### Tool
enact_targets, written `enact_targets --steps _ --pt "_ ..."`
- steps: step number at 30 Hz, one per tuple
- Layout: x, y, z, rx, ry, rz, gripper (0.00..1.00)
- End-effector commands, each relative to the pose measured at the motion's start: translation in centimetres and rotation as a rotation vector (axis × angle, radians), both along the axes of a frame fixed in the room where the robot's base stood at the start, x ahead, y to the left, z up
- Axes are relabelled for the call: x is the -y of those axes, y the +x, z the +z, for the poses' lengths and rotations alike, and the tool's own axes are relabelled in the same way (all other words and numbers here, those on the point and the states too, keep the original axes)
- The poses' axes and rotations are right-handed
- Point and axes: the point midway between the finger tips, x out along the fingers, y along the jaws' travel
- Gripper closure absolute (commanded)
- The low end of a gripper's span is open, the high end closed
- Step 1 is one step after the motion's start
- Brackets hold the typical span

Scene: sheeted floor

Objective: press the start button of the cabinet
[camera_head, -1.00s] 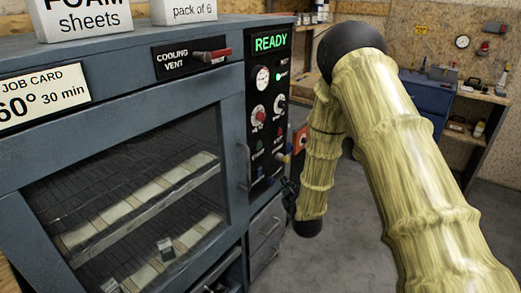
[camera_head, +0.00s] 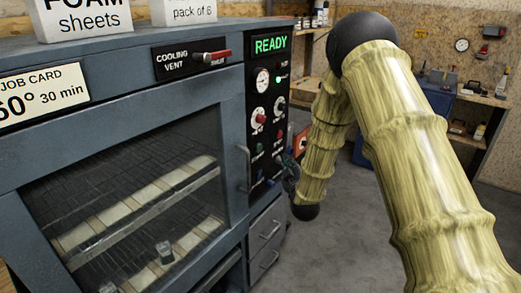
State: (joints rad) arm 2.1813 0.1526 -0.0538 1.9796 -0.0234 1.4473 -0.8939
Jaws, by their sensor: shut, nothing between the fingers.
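The blue-grey cabinet (camera_head: 120,125) fills the left of the view. Its black control panel (camera_head: 268,95) carries a lit green READY sign (camera_head: 271,45), a gauge, knobs and small buttons. A green button (camera_head: 259,148) and a red button (camera_head: 277,145) sit low on the panel; their labels are too small to read. My gripper (camera_head: 284,164) is small and dark, shut and empty, close to the panel's lower right edge. It partly covers that corner. I cannot tell whether it touches the panel.
A cooling vent lever (camera_head: 212,57) with a red handle sticks out above the glass door. The door handle (camera_head: 244,168) stands left of the panel, with drawers (camera_head: 265,235) below. A workbench (camera_head: 470,95) stands behind. Open floor lies at right.

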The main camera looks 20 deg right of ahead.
Motion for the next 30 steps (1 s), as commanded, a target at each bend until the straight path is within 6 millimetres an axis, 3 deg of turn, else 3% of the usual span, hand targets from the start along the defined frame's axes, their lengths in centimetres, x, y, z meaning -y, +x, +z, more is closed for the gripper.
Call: enact_targets --steps 18,30 --pt "-4.1 5.1 -0.1 0.001 0.0 0.002 1.0" --pt "-5.1 6.4 0.0 -0.001 0.001 0.001 1.0"
